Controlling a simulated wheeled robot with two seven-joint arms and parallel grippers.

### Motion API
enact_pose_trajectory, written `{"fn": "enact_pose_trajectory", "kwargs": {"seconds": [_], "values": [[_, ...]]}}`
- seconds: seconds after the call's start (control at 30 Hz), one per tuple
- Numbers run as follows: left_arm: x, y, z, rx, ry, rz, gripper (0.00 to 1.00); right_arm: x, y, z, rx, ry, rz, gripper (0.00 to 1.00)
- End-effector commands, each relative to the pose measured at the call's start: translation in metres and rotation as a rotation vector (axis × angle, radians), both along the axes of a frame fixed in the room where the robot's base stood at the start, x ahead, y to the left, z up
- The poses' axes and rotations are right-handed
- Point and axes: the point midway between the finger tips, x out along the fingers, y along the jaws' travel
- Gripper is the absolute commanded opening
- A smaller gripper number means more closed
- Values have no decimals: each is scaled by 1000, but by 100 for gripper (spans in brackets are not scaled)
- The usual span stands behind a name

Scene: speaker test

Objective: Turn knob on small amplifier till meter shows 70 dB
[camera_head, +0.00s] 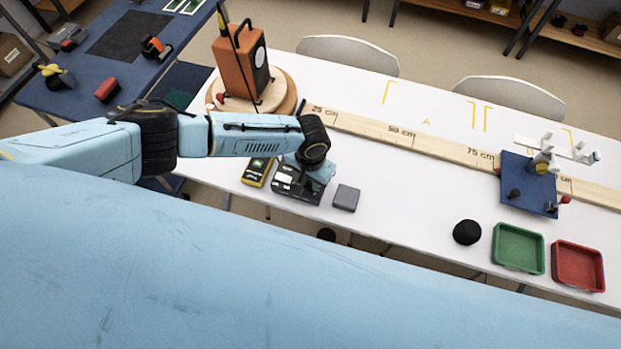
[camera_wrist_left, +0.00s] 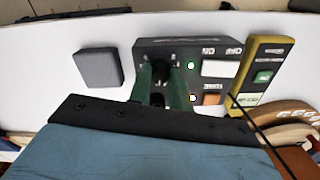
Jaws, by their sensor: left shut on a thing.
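The small amplifier (camera_head: 297,195) is a black box on the white table. In the left wrist view the amplifier (camera_wrist_left: 186,47) shows a lit green light, a white switch marked ON and OFF, and an orange button. My left gripper (camera_head: 303,176) reaches down over it. In the left wrist view its green fingers (camera_wrist_left: 161,82) are shut on the dark knob (camera_wrist_left: 160,68), which they partly hide. The yellow and black meter (camera_head: 257,172) lies beside the amplifier; its green display also shows in the left wrist view (camera_wrist_left: 264,76), but I cannot read its value. My right gripper is not in view.
A grey block (camera_head: 346,198) sits close beside the amplifier. An orange speaker (camera_head: 238,66) stands on a round wooden base behind. A long marked ruler (camera_head: 430,143) crosses the table. A blue stand (camera_head: 527,186), green tray (camera_head: 518,247) and red tray (camera_head: 578,265) are at right.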

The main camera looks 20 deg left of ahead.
Motion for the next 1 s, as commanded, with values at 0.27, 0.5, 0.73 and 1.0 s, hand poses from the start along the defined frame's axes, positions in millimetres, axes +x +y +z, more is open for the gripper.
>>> {"fn": "enact_pose_trajectory", "kwargs": {"seconds": [0.27, 0.5, 0.73, 1.0], "values": [[0, 0, 1, -2, 1, -132, 0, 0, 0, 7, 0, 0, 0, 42], [1, 1, 0, 1, 0, -182, 0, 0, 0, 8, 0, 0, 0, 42], [1, 1, 0, 2, -1, -181, 26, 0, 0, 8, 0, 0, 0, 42], [0, 0, 0, 1, 0, -181, 42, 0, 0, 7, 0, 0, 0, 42]]}}
